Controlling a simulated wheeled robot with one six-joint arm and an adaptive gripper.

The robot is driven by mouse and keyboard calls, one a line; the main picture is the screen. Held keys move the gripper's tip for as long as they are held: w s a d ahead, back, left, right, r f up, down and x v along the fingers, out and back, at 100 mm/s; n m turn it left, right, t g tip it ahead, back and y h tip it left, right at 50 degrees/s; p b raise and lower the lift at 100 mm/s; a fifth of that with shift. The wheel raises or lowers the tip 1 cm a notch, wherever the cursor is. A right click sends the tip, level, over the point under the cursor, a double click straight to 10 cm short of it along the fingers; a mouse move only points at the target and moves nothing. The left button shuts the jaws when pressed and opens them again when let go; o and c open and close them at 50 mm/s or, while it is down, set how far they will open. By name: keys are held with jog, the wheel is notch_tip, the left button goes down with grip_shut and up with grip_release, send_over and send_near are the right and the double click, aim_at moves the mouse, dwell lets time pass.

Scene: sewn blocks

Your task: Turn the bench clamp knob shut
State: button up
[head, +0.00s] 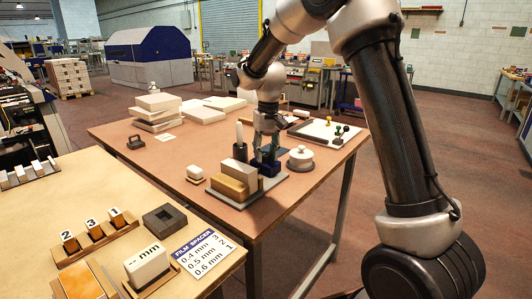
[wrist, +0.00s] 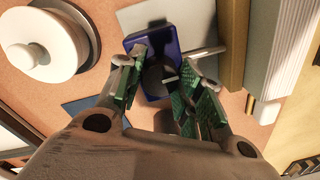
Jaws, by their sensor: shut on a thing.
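The bench clamp (wrist: 190,27) is a dark blue block in the wrist view, with a pale metal bar sticking out to one side. In the head view the clamp (head: 266,168) sits on the brown bench, beside the wooden blocks. Its knob (wrist: 153,80) is dark and round, partly covered by my fingers. My gripper (wrist: 163,72) has green-padded fingers on both sides of the knob and is shut on it. In the head view my gripper (head: 267,148) points down at the clamp and hides the knob.
A white round lidded piece (head: 300,158) stands close to the right of the clamp. Wooden blocks (head: 233,178) on a grey plate stand close to its left. White slabs (head: 157,108) are stacked at the back left. A nearer table (head: 205,262) holds numbered blocks and a card.

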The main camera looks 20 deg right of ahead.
aim_at(268, 153)
jog(key=shift+m, duration=0.3)
jog(key=o, duration=1)
jog(key=shift+o, duration=0.2)
jog(key=shift+r, duration=0.15)
notch_tip(268, 153, up, 12)
jog(key=shift+d, duration=0.3)
